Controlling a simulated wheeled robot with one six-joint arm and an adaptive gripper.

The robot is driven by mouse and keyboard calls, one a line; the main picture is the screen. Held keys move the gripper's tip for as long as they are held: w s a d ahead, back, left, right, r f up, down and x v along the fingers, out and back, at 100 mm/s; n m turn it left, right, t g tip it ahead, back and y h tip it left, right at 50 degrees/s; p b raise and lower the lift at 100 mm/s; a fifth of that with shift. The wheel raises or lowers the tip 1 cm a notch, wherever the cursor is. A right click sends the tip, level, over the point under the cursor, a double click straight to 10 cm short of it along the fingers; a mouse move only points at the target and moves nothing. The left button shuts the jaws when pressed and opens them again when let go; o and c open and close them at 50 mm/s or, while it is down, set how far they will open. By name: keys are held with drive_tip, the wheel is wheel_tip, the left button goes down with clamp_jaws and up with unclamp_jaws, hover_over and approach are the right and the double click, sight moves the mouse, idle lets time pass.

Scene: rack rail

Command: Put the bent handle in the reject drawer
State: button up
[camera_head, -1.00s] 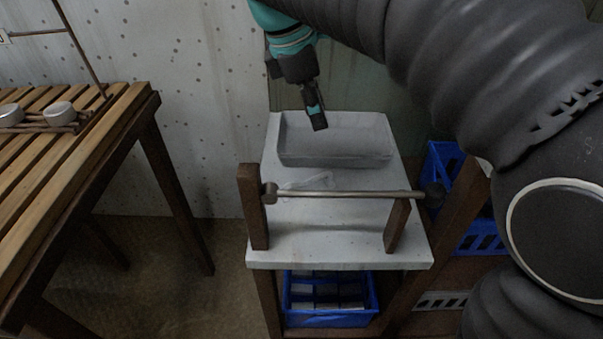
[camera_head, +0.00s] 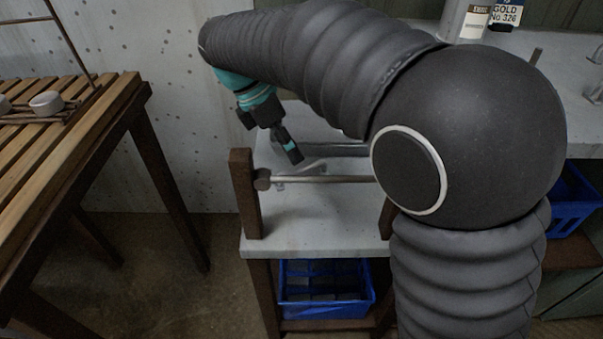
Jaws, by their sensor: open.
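A thin, pale, bent piece, possibly the bent handle (camera_head: 312,166), lies on the pale worktop (camera_head: 310,228) just behind a metal rail (camera_head: 325,179). My arm hides part of the area to its right. My gripper (camera_head: 292,153) is open and points down, slightly above and left of that piece; contact cannot be made out. A grey tray (camera_head: 345,149) behind the rail is mostly hidden by my arm. No drawer is clearly marked as the reject drawer; a blue crate (camera_head: 325,309) with dark compartments sits under the worktop.
A wooden post (camera_head: 243,195) holds the rail's left end, close to my gripper. A slatted bench (camera_head: 60,150) with metal cups (camera_head: 47,102) stands at the left. Another blue crate (camera_head: 572,205) is at the right. Bottles (camera_head: 466,20) stand at the back right.

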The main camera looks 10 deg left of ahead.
sight(302, 172)
drive_tip(key=shift+b+x, duration=0.45)
drive_tip(key=shift+x, duration=2.3)
drive_tip(key=shift+s, duration=0.1)
clamp_jaws()
